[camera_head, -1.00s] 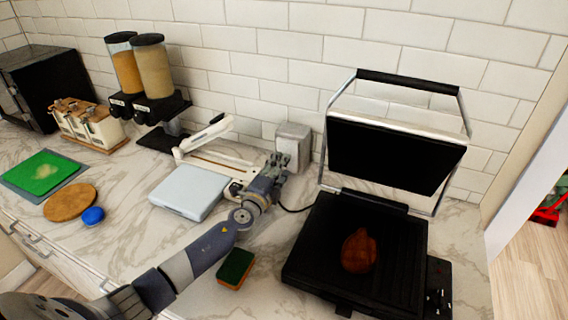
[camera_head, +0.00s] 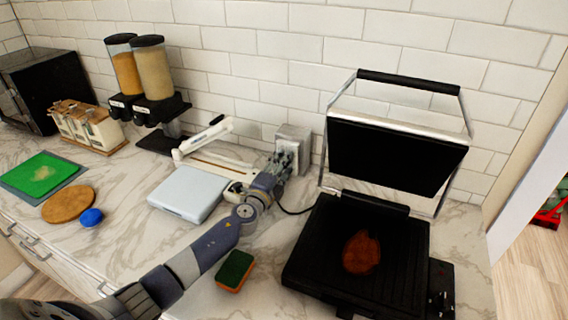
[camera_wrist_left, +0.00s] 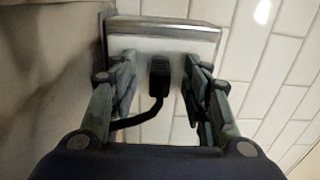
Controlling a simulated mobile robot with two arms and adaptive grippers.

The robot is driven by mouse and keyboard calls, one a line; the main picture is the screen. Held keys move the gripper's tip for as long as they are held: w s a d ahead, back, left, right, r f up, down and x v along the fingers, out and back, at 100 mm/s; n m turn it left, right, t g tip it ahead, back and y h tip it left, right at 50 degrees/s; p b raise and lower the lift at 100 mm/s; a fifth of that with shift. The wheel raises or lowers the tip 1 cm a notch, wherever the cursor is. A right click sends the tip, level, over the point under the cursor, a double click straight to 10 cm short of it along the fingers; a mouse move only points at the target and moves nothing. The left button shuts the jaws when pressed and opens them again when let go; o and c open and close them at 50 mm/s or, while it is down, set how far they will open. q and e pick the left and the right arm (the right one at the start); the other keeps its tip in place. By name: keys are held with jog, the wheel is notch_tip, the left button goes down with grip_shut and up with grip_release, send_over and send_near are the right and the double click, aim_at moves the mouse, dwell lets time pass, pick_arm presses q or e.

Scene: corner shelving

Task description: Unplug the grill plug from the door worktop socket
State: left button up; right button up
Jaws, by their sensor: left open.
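The worktop socket is a grey-white box (camera_head: 297,135) against the tiled wall, left of the grill. In the left wrist view the socket's pale face (camera_wrist_left: 150,40) fills the top middle. The black grill plug (camera_wrist_left: 159,70) sits at that face, with its cable curving down to the left. My left gripper (camera_wrist_left: 160,85) is open, with one finger on each side of the plug and a gap to it on both sides. In the head view my left gripper (camera_head: 284,160) is in front of the socket and hides the plug. The grill (camera_head: 360,255) stands open with its lid raised. My right gripper is not in view.
A pale flat scale-like box (camera_head: 188,193) and a white slicer-like device (camera_head: 205,140) lie left of my gripper. A green and orange sponge (camera_head: 235,270) lies near my forearm. Brown food (camera_head: 361,252) lies on the grill. Two dispensers (camera_head: 153,68) stand further left.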

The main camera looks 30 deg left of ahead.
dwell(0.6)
pick_arm(q)
grip_shut()
jog(key=shift+s+f, duration=0.1)
jog(key=shift+s, duration=0.05)
jog(key=shift+s+d, duration=0.1)
jog(key=shift+s, duration=0.75)
jog(key=shift+s+d+p, duration=0.1)
jog(key=shift+s+p, duration=0.4)
jog(key=shift+s, duration=1.5)
